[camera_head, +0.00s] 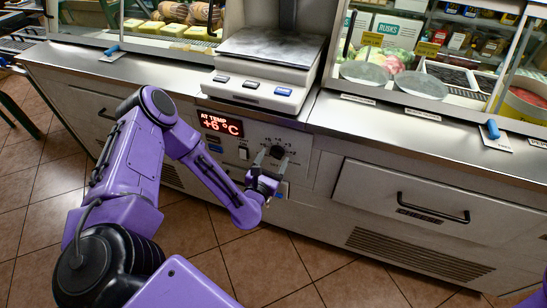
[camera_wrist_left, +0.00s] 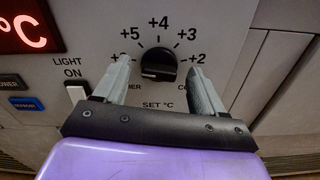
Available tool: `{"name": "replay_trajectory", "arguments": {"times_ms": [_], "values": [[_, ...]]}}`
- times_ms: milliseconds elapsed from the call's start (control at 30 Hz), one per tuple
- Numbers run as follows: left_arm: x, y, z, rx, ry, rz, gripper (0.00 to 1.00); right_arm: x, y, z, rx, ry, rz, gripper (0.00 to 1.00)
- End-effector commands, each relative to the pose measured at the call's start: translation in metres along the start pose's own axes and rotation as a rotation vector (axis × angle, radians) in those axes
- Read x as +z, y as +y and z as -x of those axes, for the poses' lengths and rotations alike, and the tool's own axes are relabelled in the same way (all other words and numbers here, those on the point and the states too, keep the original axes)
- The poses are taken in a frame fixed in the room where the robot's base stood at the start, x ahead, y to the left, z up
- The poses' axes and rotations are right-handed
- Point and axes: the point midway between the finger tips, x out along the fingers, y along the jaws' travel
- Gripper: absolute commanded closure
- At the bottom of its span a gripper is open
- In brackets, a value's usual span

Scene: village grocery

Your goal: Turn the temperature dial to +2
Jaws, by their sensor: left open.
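The temperature dial (camera_wrist_left: 158,64) is a round black knob on the counter's front panel, ringed by marks; +5, +4, +3 and +2 are readable. A left-hand label is partly hidden by a finger. A pale mark shows at the knob's lower left. In the head view the dial (camera_head: 277,152) sits right of the red display (camera_head: 221,124), which reads AT TEMP +6 °C. My left gripper (camera_head: 270,159) is open in front of the panel. In the left wrist view its fingers (camera_wrist_left: 158,76) stand on either side of the knob, with gaps visible. My right gripper is out of view.
A light switch (camera_wrist_left: 76,94) and a blue button (camera_wrist_left: 26,103) sit left of the dial. A scale (camera_head: 262,75) stands on the counter above. A drawer with a black handle (camera_head: 432,207) is at the right. The tiled floor in front is clear.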

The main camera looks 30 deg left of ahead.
Motion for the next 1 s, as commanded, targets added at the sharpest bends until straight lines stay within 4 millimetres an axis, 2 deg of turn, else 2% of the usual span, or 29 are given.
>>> {"name": "replay_trajectory", "arguments": {"times_ms": [100,333,500,767,1000], "values": [[-0.0002,-0.0001,-0.0071,-0.001,0.001,-0.001,0.30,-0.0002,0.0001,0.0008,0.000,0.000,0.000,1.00],[-0.0008,-0.0002,-0.0078,-0.001,0.002,-0.001,0.30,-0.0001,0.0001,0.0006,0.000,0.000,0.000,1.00],[-0.0008,-0.0003,-0.0076,-0.001,0.002,-0.002,0.85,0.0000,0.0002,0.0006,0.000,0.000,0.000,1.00],[-0.0010,-0.0007,-0.0074,-0.002,0.002,-0.016,0.86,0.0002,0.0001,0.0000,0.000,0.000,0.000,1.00],[-0.0016,-0.0017,-0.0073,-0.003,0.002,-0.112,0.86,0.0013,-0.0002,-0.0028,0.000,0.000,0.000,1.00]]}}
